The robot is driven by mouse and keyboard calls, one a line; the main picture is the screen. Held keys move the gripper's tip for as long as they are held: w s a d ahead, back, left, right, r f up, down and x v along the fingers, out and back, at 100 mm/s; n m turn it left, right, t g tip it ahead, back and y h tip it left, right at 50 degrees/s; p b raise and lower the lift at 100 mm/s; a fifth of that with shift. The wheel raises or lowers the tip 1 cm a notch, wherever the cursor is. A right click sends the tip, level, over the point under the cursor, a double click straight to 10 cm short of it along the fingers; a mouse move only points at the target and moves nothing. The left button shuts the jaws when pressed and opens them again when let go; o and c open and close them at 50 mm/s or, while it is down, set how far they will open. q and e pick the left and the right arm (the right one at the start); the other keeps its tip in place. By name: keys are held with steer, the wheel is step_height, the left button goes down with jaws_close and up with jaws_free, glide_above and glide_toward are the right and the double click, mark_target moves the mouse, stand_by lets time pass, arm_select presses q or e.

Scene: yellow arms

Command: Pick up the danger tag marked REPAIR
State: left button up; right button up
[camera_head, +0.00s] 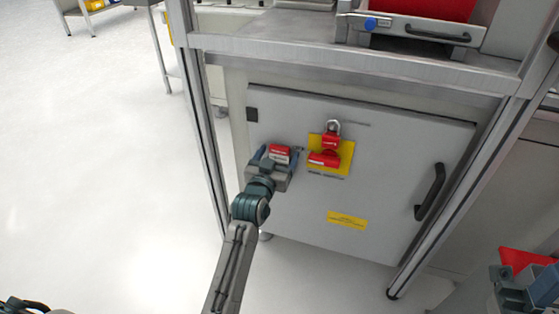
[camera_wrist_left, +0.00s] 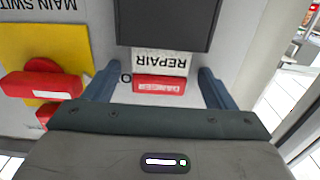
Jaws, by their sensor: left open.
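The danger tag (camera_head: 280,153) has a red band and hangs at the left of the grey cabinet door. The left wrist view shows its red DANGER band (camera_wrist_left: 159,85) and white part reading REPAIR, upside down. My left gripper (camera_head: 277,155) is open, with one blue-grey finger on each side of the tag. In the left wrist view the fingers (camera_wrist_left: 158,80) stand apart from the tag's sides, with gaps. Part of the tag is hidden in the head view by the gripper. My right gripper (camera_head: 525,290) shows partly at the lower right; its jaws are unclear.
A yellow plate (camera_head: 346,152) with a red switch and red padlock (camera_head: 331,133) sits just right of the tag. A black door handle (camera_head: 430,190) and yellow label (camera_head: 347,219) are further right. Metal frame posts flank the cabinet. The floor at left is clear.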

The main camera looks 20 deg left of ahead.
arm_select(q)
steer(key=c, duration=1.1)
steer(key=shift+o, duration=0.2)
steer(key=shift+r, duration=0.1)
